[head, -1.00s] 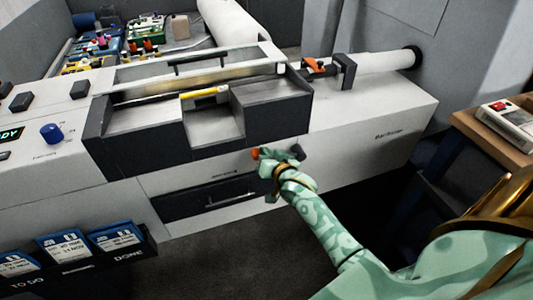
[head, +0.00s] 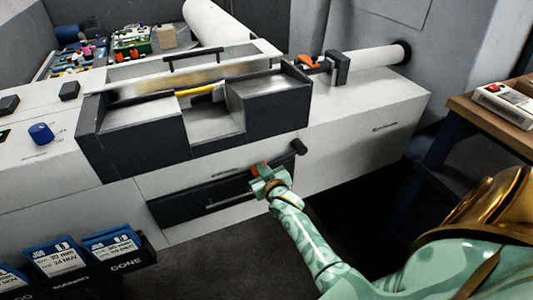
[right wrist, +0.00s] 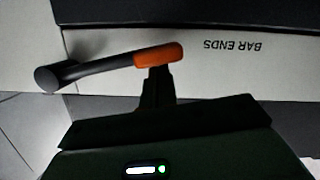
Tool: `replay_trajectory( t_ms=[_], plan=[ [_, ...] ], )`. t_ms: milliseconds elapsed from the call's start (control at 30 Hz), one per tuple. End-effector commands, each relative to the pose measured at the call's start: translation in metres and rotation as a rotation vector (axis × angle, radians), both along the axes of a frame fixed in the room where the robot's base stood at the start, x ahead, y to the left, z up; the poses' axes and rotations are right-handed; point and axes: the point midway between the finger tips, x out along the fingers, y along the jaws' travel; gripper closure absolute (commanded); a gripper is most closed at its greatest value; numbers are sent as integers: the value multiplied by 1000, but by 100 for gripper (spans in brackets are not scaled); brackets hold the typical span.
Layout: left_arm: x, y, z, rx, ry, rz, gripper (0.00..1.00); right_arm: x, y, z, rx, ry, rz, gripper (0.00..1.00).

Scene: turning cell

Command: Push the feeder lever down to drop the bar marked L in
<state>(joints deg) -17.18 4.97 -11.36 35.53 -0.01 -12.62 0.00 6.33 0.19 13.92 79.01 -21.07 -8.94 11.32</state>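The feeder lever has an orange grip (head: 259,168) and a dark pivot (head: 299,147) on the front of the white machine; its grip sits lower than its pivot. In the right wrist view the lever's orange grip (right wrist: 158,55) is close up. My right gripper (head: 267,182) is at the grip; its fingers (right wrist: 156,82) look shut together with their tips against or just beside it. A yellow bar (head: 198,91) lies in the dark feeder (head: 270,103). Its marking is not readable. My left gripper is out of view.
A dark drawer (head: 205,203) lies below the lever; lettering "BAR ENDS" (right wrist: 231,47) shows on the panel. Job cards (head: 55,256) stand in a dark rack at lower left. A wooden table (head: 490,118) with a device is at right.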

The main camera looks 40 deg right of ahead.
Motion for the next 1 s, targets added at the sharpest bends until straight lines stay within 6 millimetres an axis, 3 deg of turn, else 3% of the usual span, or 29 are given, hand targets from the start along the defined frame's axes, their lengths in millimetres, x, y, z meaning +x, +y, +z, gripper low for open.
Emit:
replay_trajectory(
  t_ms=[100,300,1000],
  plan=[
    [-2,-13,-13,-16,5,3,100,0,0,-14,-55,16,-1,100],
    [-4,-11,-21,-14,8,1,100,-1,-2,-22,-119,31,-1,100],
    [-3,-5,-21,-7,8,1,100,-1,-3,-21,-141,36,-1,100]
  ],
)
